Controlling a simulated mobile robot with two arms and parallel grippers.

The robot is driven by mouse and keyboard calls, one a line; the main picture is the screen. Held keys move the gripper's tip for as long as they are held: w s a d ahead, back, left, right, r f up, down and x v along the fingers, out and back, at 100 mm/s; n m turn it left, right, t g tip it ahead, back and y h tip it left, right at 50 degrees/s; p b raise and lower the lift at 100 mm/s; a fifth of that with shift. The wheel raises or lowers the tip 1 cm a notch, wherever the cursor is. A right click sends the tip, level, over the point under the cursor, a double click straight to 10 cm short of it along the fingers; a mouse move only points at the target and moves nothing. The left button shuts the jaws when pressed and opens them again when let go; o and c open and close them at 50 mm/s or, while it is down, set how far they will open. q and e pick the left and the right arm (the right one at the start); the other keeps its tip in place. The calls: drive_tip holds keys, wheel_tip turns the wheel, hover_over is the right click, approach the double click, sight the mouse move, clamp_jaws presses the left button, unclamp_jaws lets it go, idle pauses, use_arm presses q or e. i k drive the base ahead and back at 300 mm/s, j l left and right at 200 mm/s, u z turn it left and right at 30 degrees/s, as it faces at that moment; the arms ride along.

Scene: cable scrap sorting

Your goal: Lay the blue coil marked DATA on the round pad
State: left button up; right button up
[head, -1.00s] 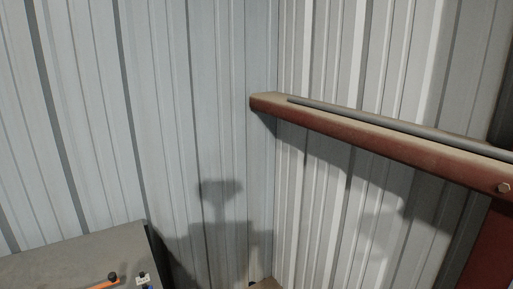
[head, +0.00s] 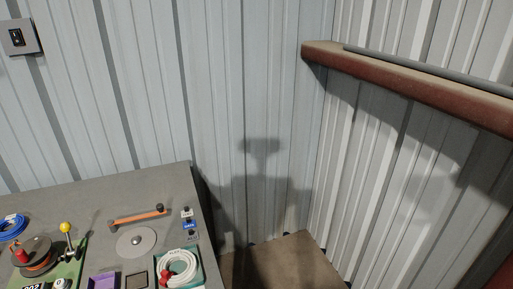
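A blue coil (head: 12,226) lies at the left edge of the grey bench top (head: 80,200), partly cut off by the frame; I cannot read a mark on it. A round grey pad (head: 136,242) with a small knob at its middle lies on the bench, right of the coil. Neither of my grippers is in view.
Between coil and pad stand a reel (head: 38,258) and a yellow-knobbed lever (head: 66,228). An orange bar (head: 138,217) lies behind the pad. A teal tray (head: 199,273) holds a white coil (head: 172,270).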

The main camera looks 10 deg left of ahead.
sight(136, 242)
drive_tip(key=u, duration=2.1)
